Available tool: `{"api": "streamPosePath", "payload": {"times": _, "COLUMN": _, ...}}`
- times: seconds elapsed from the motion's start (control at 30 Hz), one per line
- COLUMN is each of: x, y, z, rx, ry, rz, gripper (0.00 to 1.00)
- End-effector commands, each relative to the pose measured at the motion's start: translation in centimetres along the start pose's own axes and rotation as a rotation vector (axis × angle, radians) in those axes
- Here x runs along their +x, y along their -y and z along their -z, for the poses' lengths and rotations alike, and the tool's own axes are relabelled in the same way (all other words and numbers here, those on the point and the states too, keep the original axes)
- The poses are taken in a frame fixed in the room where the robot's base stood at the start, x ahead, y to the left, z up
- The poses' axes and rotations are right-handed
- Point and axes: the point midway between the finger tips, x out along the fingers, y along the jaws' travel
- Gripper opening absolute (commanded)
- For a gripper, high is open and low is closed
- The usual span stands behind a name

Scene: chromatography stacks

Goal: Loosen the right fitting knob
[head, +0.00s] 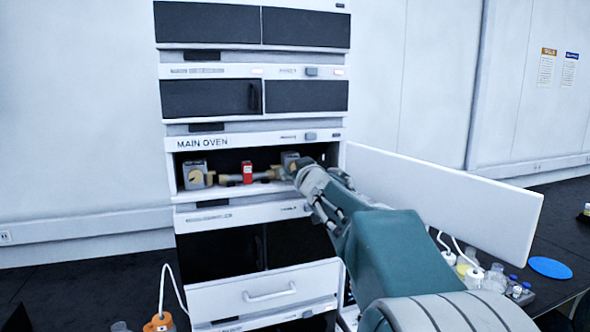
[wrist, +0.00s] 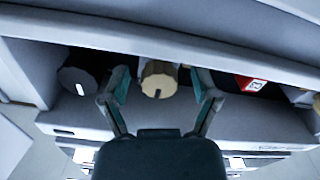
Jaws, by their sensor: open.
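In the head view my gripper (head: 288,174) is inside the right part of the open main oven bay. It hides the right knob there. Part of the grey right block (head: 290,157) shows above it. The left fitting, a grey block (head: 193,168) with a tan knob (head: 194,177), stands at the bay's left end.
A red block (head: 247,173) sits between the fittings; it also shows in the wrist view (wrist: 250,84). A black knob (wrist: 76,78) with a white mark is beside the gripper. The open white door (head: 440,195) extends right, close to my arm. An open drawer (head: 265,290) is below.

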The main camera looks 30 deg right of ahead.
Motion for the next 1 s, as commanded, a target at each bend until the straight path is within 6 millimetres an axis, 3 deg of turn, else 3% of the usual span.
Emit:
{"api": "streamPosePath", "payload": {"times": 0.13, "x": -0.02, "y": 0.01, "z": 0.00, "rx": 0.000, "ry": 0.000, "rz": 0.000, "gripper": 0.79}}
{"api": "streamPosePath", "payload": {"times": 0.17, "x": -0.02, "y": 0.00, "z": 0.00, "rx": 0.000, "ry": 0.000, "rz": 0.000, "gripper": 0.70}}
{"api": "streamPosePath", "payload": {"times": 0.3, "x": -0.03, "y": 0.01, "z": -0.01, "rx": 0.000, "ry": 0.000, "rz": 0.000, "gripper": 0.07}}
{"api": "streamPosePath", "payload": {"times": 0.33, "x": -0.03, "y": 0.01, "z": -0.01, "rx": 0.000, "ry": 0.000, "rz": 0.000, "gripper": 0.00}}
{"api": "streamPosePath", "payload": {"times": 0.77, "x": -0.02, "y": 0.05, "z": -0.01, "rx": -0.041, "ry": 0.000, "rz": 0.001, "gripper": 0.00}}
{"api": "streamPosePath", "payload": {"times": 1.0, "x": -0.02, "y": 0.06, "z": -0.01, "rx": -0.181, "ry": -0.001, "rz": 0.002, "gripper": 0.00}}
